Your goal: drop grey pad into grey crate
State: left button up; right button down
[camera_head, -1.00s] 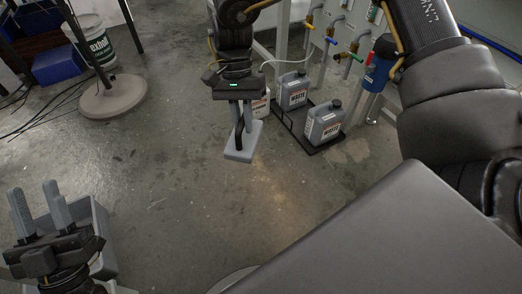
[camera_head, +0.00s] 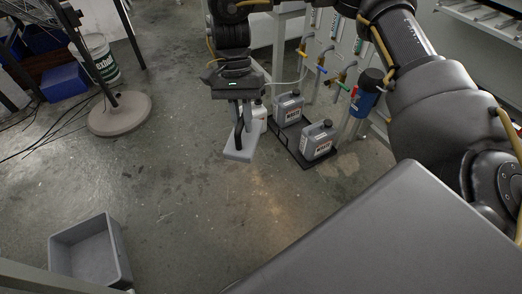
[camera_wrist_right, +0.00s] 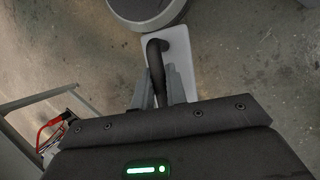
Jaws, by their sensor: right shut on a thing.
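My right gripper (camera_head: 241,128) is shut on the dark handle of the grey pad (camera_head: 239,152) and holds it in the upper middle of the head view. In the right wrist view the fingers (camera_wrist_right: 161,90) pinch the black curved handle, and the pale flat pad (camera_wrist_right: 180,65) shows beyond it. The grey crate (camera_head: 118,252) stands on the floor at the lower left of the head view, open at the top and empty as far as I see. The pad is well apart from it, up and to the right. My left gripper is out of view.
Grey waste canisters (camera_head: 317,142) stand in a black tray (camera_head: 291,146) behind the pad. A round stand base (camera_head: 120,114), a white bucket (camera_head: 103,62) and a blue bin (camera_head: 64,82) are at the upper left. The floor between pad and crate is clear.

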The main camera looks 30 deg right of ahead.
aim_at(99, 263)
jog(key=u, duration=1.2)
